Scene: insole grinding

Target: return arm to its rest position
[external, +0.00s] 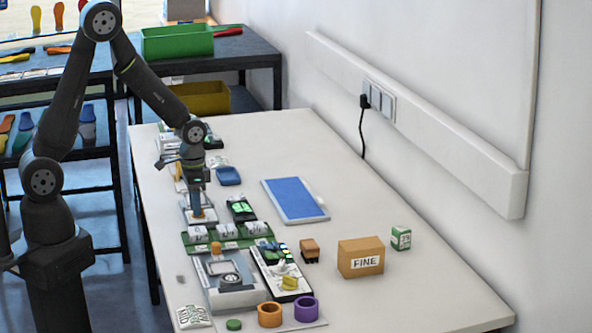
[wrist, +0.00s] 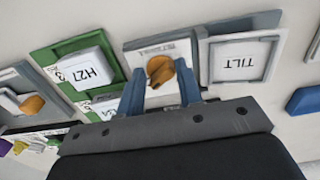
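My arm reaches over the white table (external: 375,270), with my gripper (external: 198,203) pointing down above the left part of the table. In the wrist view my gripper (wrist: 160,72) shows two blue fingers spread apart. An orange knob-like piece (wrist: 161,73) on a pale square plate (wrist: 146,47) lies between or just beyond the fingertips. I cannot tell their height gap. The fingers do not visibly press on it.
A plate marked TILT (wrist: 238,62) and a green tray (wrist: 47,58) with a white H27 block (wrist: 88,72) flank the fingers. A blue pad (external: 293,198), FINE box (external: 361,257), and orange and purple rings (external: 306,309) stand on the table. A green bin (external: 176,42) is behind.

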